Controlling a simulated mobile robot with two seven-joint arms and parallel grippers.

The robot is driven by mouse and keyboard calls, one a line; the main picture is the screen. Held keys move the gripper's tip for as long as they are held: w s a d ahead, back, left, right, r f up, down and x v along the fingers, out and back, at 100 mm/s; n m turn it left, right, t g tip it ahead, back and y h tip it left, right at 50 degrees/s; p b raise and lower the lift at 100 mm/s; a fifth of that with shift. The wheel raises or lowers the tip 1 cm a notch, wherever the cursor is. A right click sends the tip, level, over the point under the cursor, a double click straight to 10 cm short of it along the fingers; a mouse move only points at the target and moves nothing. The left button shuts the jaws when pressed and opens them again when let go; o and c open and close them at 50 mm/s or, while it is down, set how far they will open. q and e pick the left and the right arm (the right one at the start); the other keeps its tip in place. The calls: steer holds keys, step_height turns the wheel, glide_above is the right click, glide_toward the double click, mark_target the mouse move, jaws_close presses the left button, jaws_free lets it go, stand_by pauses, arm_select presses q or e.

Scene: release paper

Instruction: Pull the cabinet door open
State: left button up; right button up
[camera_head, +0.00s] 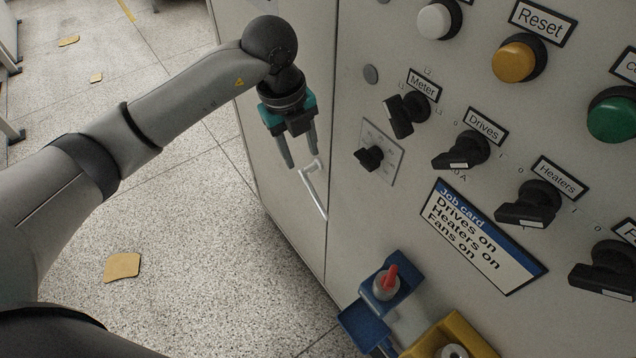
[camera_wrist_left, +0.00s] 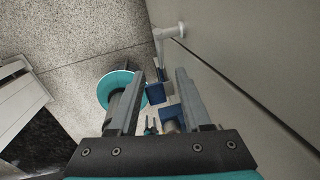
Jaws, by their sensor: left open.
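The grey cabinet door (camera_head: 285,45) is the narrow panel left of the control panel in the head view, and it looks shut along the seam. Its pale handle (camera_head: 315,192) is a slim bar near that seam. My left gripper (camera_head: 302,161) points down just above the handle's upper end. Its jaws are open, with no object seen between them. In the left wrist view, the handle (camera_wrist_left: 166,34) shows just beyond the fingertips of the left gripper (camera_wrist_left: 160,74); whether they touch it cannot be told. My right gripper is not in view.
The control panel carries black rotary switches (camera_head: 465,152), push buttons (camera_head: 519,58) and a job card (camera_head: 482,237). The speckled floor left of the cabinet is mostly clear, with tan scraps (camera_head: 122,267).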

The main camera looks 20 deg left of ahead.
mark_target(312, 190)
arm_select(q)
steer(key=f+b, duration=0.1)
steer(key=f, duration=0.3)
steer(key=w+d+f, duration=0.1)
steer(key=f, duration=0.4)
steer(key=f+b, duration=0.1)
steer(key=f, duration=0.4)
steer(key=shift+w+d+f+b, duration=0.1)
steer(key=shift+w+d+b, duration=0.1)
steer(key=shift+d+b, duration=0.15)
steer(key=shift+c, duration=0.2)
jaws_close()
stand_by(0.4)
